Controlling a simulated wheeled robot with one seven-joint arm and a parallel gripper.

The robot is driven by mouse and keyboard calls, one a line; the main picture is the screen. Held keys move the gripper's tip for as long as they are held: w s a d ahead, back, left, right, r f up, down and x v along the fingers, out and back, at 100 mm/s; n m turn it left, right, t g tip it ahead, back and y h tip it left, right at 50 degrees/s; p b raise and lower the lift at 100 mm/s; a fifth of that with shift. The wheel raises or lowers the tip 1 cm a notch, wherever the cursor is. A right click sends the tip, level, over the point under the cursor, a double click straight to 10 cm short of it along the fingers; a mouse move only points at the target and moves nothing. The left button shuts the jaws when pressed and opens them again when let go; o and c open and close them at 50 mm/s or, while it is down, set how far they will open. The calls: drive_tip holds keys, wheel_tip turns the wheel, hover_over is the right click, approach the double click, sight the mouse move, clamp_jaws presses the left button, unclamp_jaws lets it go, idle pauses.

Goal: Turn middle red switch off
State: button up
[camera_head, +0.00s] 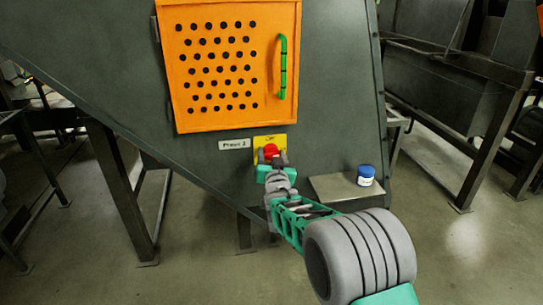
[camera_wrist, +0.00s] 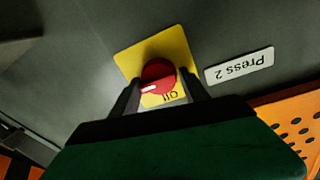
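The red switch (camera_head: 270,150) is a round knob on a yellow plate (camera_head: 258,141) on the grey machine's face. In the wrist view the red switch (camera_wrist: 160,72) has a white mark at its lower left. The yellow plate (camera_wrist: 128,60) shows an upside-down "Off" label just below the knob, and the mark points to the left of that label. My gripper (camera_head: 271,161) is right in front of the switch. In the wrist view my gripper (camera_wrist: 162,82) has one dark finger on each side of the knob, with small gaps visible, so it looks open around it.
A "Press 2" label (camera_head: 234,144) is beside the plate. An orange perforated door (camera_head: 180,118) with a green handle (camera_head: 283,68) is above. A blue-lidded jar (camera_head: 365,176) stands on a grey ledge (camera_head: 325,188) at the right. Only one red switch shows.

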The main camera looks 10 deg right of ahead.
drive_tip(key=c, duration=0.9)
drive_tip(key=shift+n+b, duration=0.3)
drive_tip(key=shift+n, duration=0.1)
drive_tip(key=n+b, duration=0.1)
drive_tip(key=n, duration=0.2)
drive_tip(key=shift+a+f, duration=0.15)
drive_tip(key=n+b, duration=0.1)
drive_tip(key=n, duration=0.2)
drive_tip(key=n+b, duration=0.1)
drive_tip(key=n, duration=0.1)
drive_tip(key=shift+f+n+t+y, duration=0.1)
drive_tip(key=shift+n+t+y, duration=0.2)
drive_tip(key=shift+n, duration=0.1)
drive_tip(key=n+b, duration=0.1)
drive_tip(key=n, duration=0.3)
drive_tip(key=shift+a+f+n+y, duration=0.1)
drive_tip(key=shift+n+y, duration=0.2)
drive_tip(key=shift+n, duration=0.1)
drive_tip(key=n+b, duration=0.1)
drive_tip(key=n, duration=0.3)
drive_tip(key=shift+f+b, duration=0.1)
drive_tip(key=shift+b, duration=0.2)
drive_tip(key=shift+n, duration=0.4)
drive_tip(key=shift+f, duration=0.1)
